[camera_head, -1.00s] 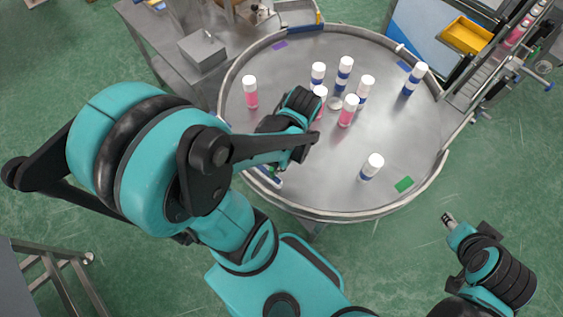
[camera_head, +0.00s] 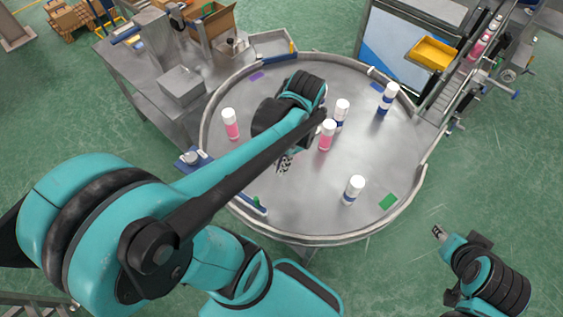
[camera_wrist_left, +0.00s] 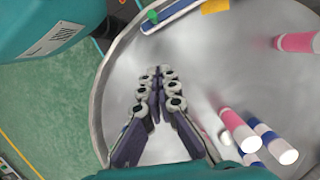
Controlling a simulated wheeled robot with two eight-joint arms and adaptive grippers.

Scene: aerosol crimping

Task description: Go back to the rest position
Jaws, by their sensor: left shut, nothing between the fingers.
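My left gripper (camera_head: 284,165) hangs over the round steel table (camera_head: 255,190), its wrist bent down. In the left wrist view its fingers (camera_wrist_left: 160,73) meet at the tips with nothing between them. My left forearm hides part of the table. My right gripper (camera_head: 438,232) is off the table at lower right, too small to read.
A raised rim runs around the table. A side bench (camera_head: 135,75) with a grey box (camera_head: 181,84) and a cardboard box (camera_head: 212,22) stands at back left. A yellow bin (camera_head: 434,53) and a conveyor (camera_head: 462,80) are at back right. Floor is clear at lower right.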

